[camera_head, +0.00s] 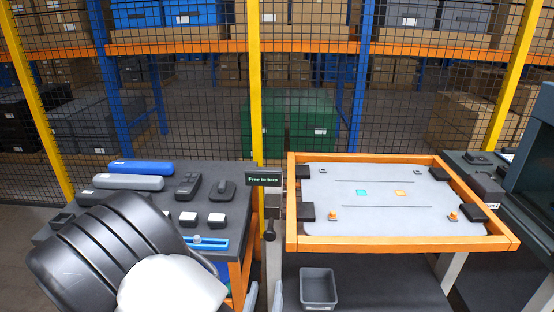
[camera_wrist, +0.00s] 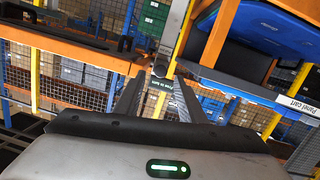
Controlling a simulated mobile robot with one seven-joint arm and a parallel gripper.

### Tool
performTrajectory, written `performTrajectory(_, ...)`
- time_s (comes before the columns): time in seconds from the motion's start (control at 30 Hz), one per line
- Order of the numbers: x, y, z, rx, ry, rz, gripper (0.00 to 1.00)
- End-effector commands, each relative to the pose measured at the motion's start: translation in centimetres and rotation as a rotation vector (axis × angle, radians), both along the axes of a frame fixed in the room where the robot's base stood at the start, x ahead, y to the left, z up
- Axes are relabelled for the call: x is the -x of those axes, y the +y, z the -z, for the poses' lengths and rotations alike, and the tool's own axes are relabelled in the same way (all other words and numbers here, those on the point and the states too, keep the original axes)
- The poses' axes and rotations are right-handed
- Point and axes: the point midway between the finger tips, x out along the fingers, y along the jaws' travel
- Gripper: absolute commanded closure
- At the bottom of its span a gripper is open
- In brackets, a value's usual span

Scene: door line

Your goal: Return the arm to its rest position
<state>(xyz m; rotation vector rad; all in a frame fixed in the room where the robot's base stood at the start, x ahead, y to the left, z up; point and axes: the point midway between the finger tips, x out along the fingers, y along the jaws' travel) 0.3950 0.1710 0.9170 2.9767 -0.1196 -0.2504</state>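In the head view, my arm shows at the lower left as a black ribbed link and a white rounded link, in front of the dark workbench (camera_head: 140,206). My gripper is not visible in the head view. In the wrist view my gripper (camera_wrist: 157,97) points away from the camera. Its two dark fingers stand apart, with nothing held between them. Through the gap, the small dark sign (camera_wrist: 155,103) with green lettering shows in the background. In the head view this sign (camera_head: 263,179) reads "Free to turn".
The workbench holds a blue case (camera_head: 141,167), a grey case (camera_head: 128,183) and small devices. An orange-framed panel (camera_head: 397,243) lies on a stand at right. A grey bin (camera_head: 318,288) sits below. Black mesh fencing with yellow posts (camera_head: 255,80) closes the back, before shelving.

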Motion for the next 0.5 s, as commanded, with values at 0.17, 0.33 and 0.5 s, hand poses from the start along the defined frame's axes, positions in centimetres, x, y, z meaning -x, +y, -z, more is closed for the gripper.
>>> performTrajectory(0.17,-3.0,0.7,-2.6,-0.264,0.279,0.072,0.63)
performTrajectory(0.33,-4.3,1.9,-8.0,-0.444,0.500,0.022,0.63)
performTrajectory(0.5,-3.8,0.8,-16.0,-0.511,0.644,-0.080,0.63)
